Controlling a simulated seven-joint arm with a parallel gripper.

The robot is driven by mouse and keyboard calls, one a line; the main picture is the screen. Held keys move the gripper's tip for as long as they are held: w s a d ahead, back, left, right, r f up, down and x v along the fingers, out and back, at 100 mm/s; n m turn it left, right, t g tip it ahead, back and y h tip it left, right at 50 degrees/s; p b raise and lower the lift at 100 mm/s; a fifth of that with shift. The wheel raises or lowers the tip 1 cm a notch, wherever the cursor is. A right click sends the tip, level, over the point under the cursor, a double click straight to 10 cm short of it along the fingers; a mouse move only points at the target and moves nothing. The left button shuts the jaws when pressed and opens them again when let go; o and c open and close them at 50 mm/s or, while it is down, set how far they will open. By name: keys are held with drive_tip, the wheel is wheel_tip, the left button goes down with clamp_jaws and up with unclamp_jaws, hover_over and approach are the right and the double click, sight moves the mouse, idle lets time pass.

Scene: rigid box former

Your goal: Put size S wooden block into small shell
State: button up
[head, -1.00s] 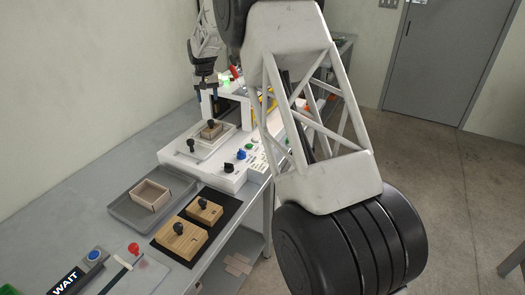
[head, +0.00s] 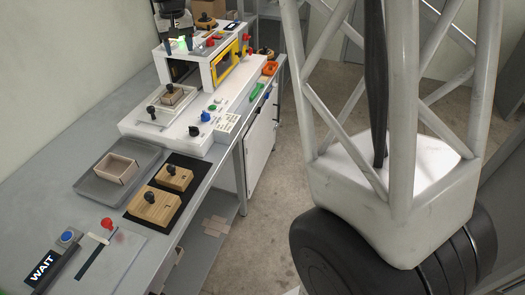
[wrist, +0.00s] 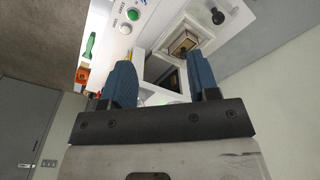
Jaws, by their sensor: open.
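My gripper (wrist: 162,70) is open, with two blue fingers apart and nothing between them. It hangs over the white machine. A smaller wooden block (head: 177,181) with a black knob lies on a black mat, beside a larger wooden block (head: 146,211) with a knob. Their size marks are too small to read. A pale open-topped shell (head: 111,174) sits in a grey tray. Another, smaller-looking shell (head: 164,101) stands on the machine's pale plate with a dark knob showing at it. It also shows in the wrist view (wrist: 176,48), above and right of the fingers.
The white machine (head: 180,134) carries several buttons and knobs and a raised white frame (head: 203,65). The grey tray (head: 90,187) lies in front of it. Bare table runs along the left.

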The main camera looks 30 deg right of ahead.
drive_tip(key=s+d+f+t, duration=0.1)
drive_tip(key=s+d+f, duration=0.1)
drive_tip(key=s, duration=2.1)
drive_tip(key=s+d+f, duration=0.2)
drive_tip(key=s, duration=2.1)
drive_tip(key=shift+s+d+f+t, duration=0.15)
drive_tip(key=shift+s+d+t, duration=0.15)
drive_tip(key=shift+s+t, duration=0.1)
